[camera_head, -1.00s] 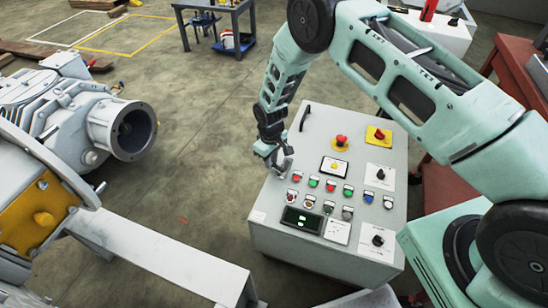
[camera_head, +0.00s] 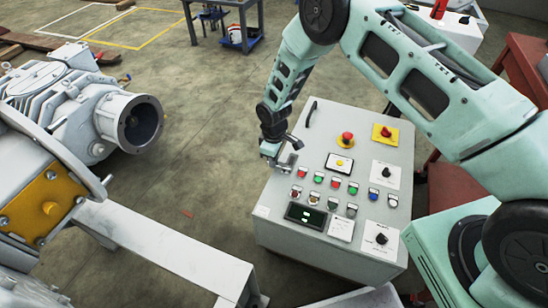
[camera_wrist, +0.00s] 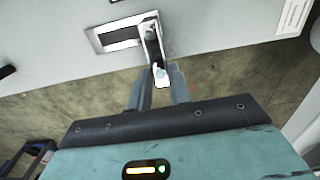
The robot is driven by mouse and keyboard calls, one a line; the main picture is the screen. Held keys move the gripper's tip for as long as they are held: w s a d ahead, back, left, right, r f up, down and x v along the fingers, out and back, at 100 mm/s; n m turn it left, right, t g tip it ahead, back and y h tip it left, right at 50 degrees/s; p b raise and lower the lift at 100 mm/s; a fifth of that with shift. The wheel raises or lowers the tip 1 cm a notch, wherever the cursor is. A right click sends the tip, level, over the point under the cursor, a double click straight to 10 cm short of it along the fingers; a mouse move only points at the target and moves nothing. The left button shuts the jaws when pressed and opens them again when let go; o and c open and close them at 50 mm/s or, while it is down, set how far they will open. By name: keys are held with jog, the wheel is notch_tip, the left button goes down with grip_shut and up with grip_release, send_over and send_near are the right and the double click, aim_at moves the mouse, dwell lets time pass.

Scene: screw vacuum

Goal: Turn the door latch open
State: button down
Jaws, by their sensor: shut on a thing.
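The door latch (camera_wrist: 152,45) is a silver lever standing out from a rectangular recessed plate (camera_wrist: 113,36) on the light grey cabinet face. My gripper (camera_wrist: 161,82) is below it in the wrist view, its two grey fingers shut on the lever's free end, one on each side. In the head view my gripper (camera_head: 272,156) is at the left side of the control cabinet's top panel, and the latch plate (camera_head: 291,161) shows just right of it. The fingertips' contact is too small to make out there.
The grey control cabinet (camera_head: 365,255) carries buttons, knobs and a red emergency stop (camera_head: 346,138) close to my gripper. A dark handle (camera_head: 312,114) rises at its far left corner. A large grey machine (camera_head: 75,110) stands left, with open floor between.

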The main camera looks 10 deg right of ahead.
jog(key=c, duration=1.3)
grip_release()
notch_tip(320, 180, up, 17)
jog(key=shift+r+p, duration=0.2)
jog(key=shift+p, duration=0.7)
